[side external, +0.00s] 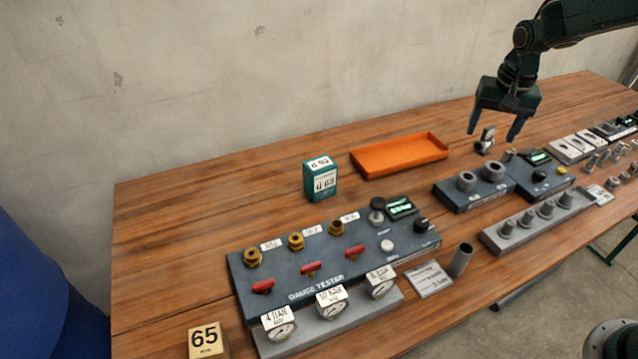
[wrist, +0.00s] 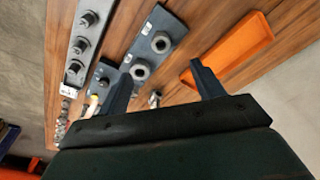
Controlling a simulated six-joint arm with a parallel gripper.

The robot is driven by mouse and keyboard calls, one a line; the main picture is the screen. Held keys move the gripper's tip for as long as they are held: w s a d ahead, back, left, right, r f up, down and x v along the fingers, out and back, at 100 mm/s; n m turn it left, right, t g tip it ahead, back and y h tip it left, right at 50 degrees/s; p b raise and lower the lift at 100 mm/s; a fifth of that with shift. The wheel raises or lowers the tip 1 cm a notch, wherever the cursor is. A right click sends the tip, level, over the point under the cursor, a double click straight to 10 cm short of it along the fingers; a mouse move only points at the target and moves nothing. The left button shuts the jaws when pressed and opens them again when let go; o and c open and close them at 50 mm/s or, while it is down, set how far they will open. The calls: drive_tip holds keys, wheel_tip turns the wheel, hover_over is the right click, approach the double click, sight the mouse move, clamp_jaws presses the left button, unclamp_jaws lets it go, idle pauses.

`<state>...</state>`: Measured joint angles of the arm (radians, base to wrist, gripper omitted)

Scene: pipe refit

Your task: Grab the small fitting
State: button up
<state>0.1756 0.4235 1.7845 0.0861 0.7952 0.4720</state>
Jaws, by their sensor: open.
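My gripper (side external: 492,135) is open and empty, with its two fingers pointing down over the table to the right of the orange tray. A small dark and silver piece (side external: 485,141) stands on the table below and between the fingers in the side view. It also shows near the fingers in the wrist view (wrist: 155,98). It looks like a small fitting, but its shape is too small to tell. Several grey fittings (side external: 605,158) lie loose at the far right. My gripper touches none of these.
The orange tray (side external: 400,155) is empty. A dark block with two grey collars (side external: 466,183) and a grey rack of upright fittings (side external: 507,229) stand nearby. The gauge tester (side external: 330,262), a teal box (side external: 320,180) and a grey tube (side external: 461,260) are further left. The table's back left is bare.

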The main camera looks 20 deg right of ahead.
drive_tip(key=shift+m, duration=0.4)
drive_tip(key=f, duration=0.1)
drive_tip(key=w+d+f, duration=0.1)
drive_tip(key=w+f, duration=0.1)
drive_tip(key=shift+d+f, duration=0.25)
drive_tip(key=shift+f, duration=0.1)
drive_tip(key=shift+f, duration=0.15)
hover_over(468, 177)
drive_tip(key=s+a, duration=0.1)
drive_tip(key=a, duration=0.1)
drive_tip(key=shift+s+d+f, duration=0.1)
drive_tip(key=shift+d+f, duration=0.05)
drive_tip(key=shift+f, duration=1.9)
drive_tip(key=shift+s+d+f, duration=0.1)
drive_tip(key=shift+f, duration=1.95)
drive_tip(key=shift+w+d+f, duration=0.1)
drive_tip(key=shift+w+f, duration=0.05)
drive_tip(key=shift+f, duration=1.15)
drive_tip(key=shift+w+d+f, duration=0.1)
drive_tip(key=shift+w+f, duration=0.05)
drive_tip(key=shift+f, duration=1.15)
drive_tip(key=c, duration=1.1)
